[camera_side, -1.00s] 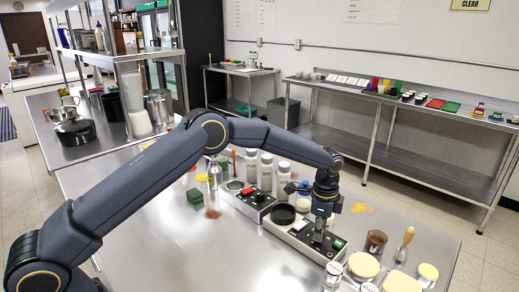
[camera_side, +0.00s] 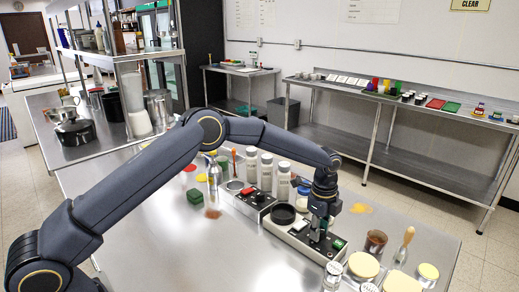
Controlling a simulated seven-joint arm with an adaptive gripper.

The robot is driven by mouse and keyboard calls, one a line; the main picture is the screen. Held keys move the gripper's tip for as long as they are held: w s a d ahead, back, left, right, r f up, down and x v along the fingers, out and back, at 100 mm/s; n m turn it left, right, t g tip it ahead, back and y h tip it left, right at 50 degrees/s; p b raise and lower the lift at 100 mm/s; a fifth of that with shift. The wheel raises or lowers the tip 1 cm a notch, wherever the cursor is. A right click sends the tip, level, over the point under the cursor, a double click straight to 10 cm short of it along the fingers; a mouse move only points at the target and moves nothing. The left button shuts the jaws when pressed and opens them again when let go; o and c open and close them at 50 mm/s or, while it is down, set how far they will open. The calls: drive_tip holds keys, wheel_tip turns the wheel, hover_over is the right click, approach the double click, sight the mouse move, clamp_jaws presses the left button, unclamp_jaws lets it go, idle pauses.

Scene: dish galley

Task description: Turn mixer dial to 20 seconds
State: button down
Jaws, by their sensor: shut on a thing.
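The mixer (camera_side: 273,229) is a low light-coloured unit with a black round top plate and a dark control panel (camera_side: 301,238) on the metal table. A white square and a green switch (camera_side: 338,244) show on the panel. My gripper (camera_side: 317,237) points down onto the panel between them and is shut on the mixer dial. The dial is hidden by the fingers, so its setting cannot be read.
A similar unit with a red switch (camera_side: 248,191) stands just left of the mixer. White-capped bottles (camera_side: 266,171) stand behind it. A brown jar (camera_side: 375,243), a brush and cream-lidded tubs (camera_side: 363,265) crowd the right. The table front-left is clear.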

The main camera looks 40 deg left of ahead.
drive_tip(key=c, duration=0.8)
unclamp_jaws()
drive_tip(key=shift+c, duration=0.2)
wheel_tip(320, 180, up, 12)
drive_tip(key=shift+s, duration=0.3)
drive_tip(key=shift+a, duration=0.1)
